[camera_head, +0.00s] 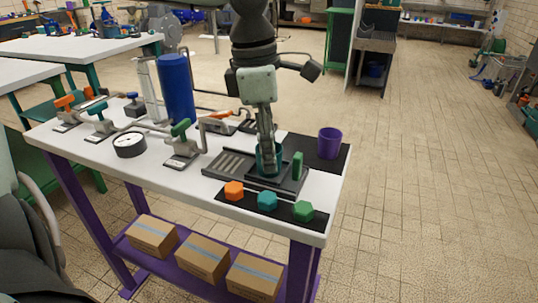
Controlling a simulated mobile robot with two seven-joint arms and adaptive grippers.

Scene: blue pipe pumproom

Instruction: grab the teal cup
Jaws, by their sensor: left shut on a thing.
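The teal cup (259,164) stands on a dark tray (230,178) near the right end of the white-topped table. My left gripper (267,158) points down at the cup and is shut on it. The gripper fingers hide part of the cup. Whether the cup touches the tray or is slightly raised I cannot tell. My right gripper is not in view.
A green block (297,166) stands close right of the cup. A purple cup (330,143) sits on a black mat behind. Orange (234,191), teal (267,200) and green (303,211) hexagonal pieces lie in front. Pipes with valves and a blue cylinder (177,88) stand left.

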